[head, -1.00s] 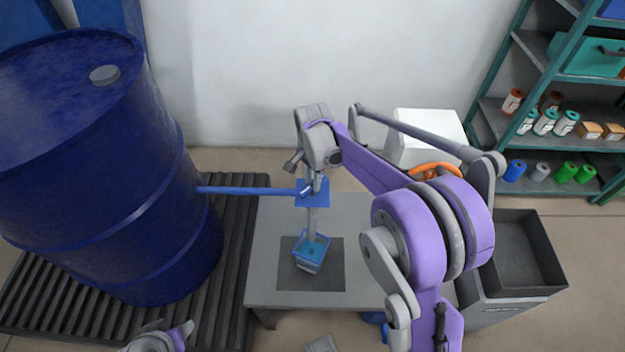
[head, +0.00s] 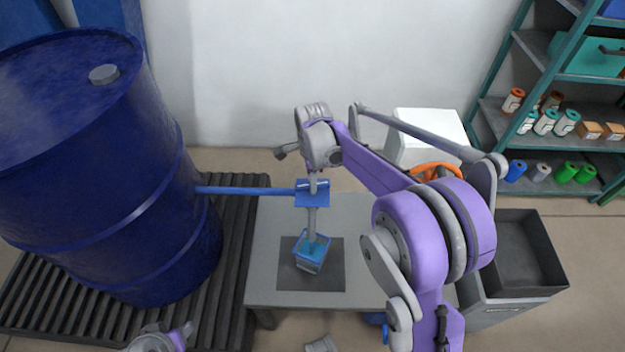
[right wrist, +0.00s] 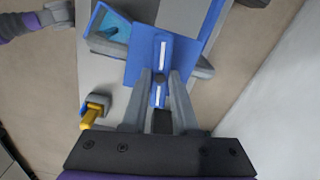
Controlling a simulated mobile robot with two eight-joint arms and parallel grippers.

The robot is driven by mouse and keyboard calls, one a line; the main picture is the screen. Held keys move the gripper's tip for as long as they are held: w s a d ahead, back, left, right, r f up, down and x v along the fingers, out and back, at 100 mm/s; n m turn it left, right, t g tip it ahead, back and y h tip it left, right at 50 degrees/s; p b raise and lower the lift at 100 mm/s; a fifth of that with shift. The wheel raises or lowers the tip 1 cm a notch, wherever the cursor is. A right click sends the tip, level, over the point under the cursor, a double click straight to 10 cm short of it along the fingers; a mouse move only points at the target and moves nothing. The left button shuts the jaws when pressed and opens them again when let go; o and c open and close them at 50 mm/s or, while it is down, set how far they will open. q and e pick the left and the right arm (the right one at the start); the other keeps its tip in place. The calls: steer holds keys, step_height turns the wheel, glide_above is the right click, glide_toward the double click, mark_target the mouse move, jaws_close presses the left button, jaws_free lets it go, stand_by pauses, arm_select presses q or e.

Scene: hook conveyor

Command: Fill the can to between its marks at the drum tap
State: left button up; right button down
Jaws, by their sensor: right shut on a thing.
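The blue drum (head: 100,180) stands at the left in the head view, and a blue pipe (head: 245,191) runs from it to the blue tap (head: 312,200). My right gripper (head: 313,181) is shut on the tap's handle; the right wrist view shows the fingers (right wrist: 161,80) around the blue handle with a pale strip (right wrist: 162,52). The can (head: 310,266) stands below the tap with blue liquid in it. A grey column joins tap and can; spout or stream, I cannot tell. The can's marks cannot be read. My left gripper (head: 165,338) is partly in view at the bottom edge.
The can stands on a dark square mat (head: 330,275) on a grey table (head: 362,215). A dark open bin (head: 525,250) is at the right, a white box (head: 425,130) behind the table, and shelves (head: 550,140) with bottles at the back right. The drum stands on a slatted platform (head: 235,240).

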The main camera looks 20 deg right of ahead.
steer(key=shift+m, duration=0.7)
steer(key=c, duration=0.7)
jaws_free()
steer(key=shift+r, duration=0.1)
step_height(320, 180, up, 11)
steer(key=shift+f+p, duration=0.15)
steer(key=shift+p, duration=0.45)
